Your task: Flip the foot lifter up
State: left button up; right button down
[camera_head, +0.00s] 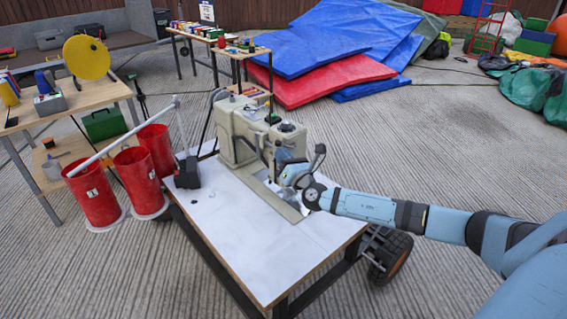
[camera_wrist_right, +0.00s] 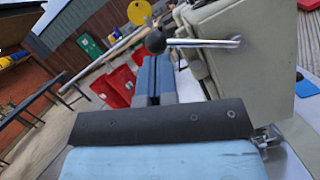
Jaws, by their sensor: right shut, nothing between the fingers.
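The beige sewing machine (camera_head: 243,128) stands on a white-topped table (camera_head: 235,225) in the head view. In the right wrist view its body (camera_wrist_right: 245,40) is at the upper right. A metal lever with a black ball knob (camera_wrist_right: 155,41), apparently the foot lifter, sticks out from it to the left. My right gripper (camera_head: 283,160) is at the machine's near right side. In the wrist view its blue-grey fingers (camera_wrist_right: 152,75) are shut and empty, just below the knob in the picture. I cannot tell whether they touch it. The lever is not clear in the head view. My left gripper is not in view.
A black box (camera_head: 187,172) sits at the table's left edge. Red buckets (camera_head: 97,190) under a white pipe stand left of the table. Blue and red mats (camera_head: 325,75) lie behind. The front of the tabletop is clear.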

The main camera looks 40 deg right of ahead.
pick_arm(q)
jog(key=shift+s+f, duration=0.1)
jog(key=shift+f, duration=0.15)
pick_arm(e)
jog(key=shift+r+m, duration=0.2)
jog(key=shift+m, duration=0.2)
